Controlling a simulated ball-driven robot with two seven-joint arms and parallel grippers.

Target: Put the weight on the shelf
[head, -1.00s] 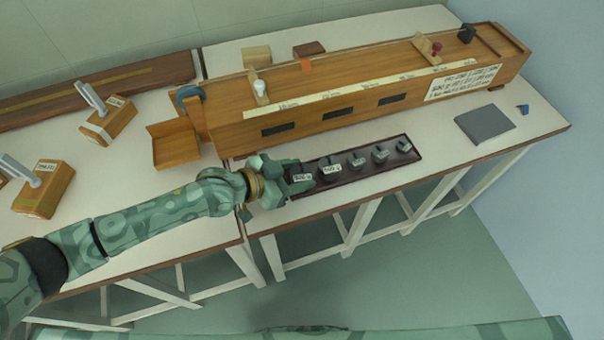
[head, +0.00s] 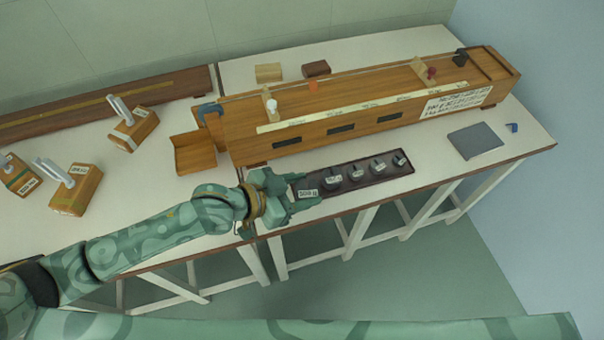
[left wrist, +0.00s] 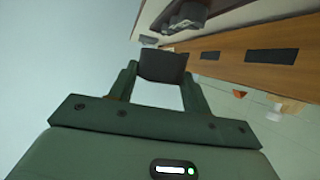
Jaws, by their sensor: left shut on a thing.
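My left gripper (head: 290,191) reaches the left end of a dark weight tray (head: 406,171). It is shut on a dark labelled weight (head: 308,192). In the left wrist view the weight (left wrist: 163,66) shows as a dark block between the two fingers. Whether it touches the tray I cannot tell. A small open wooden shelf (head: 196,158) sits at the left end of the long wooden instrument, left of and behind my gripper. It looks empty. My right gripper is not in view.
Several other weights (head: 355,172) stand in a row in the tray. The long wooden instrument (head: 360,105) runs behind it. Wooden blocks with metal handles (head: 131,128) stand on the left table. A grey slab (head: 475,141) lies at right. The white tabletop's front edge is close below my gripper.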

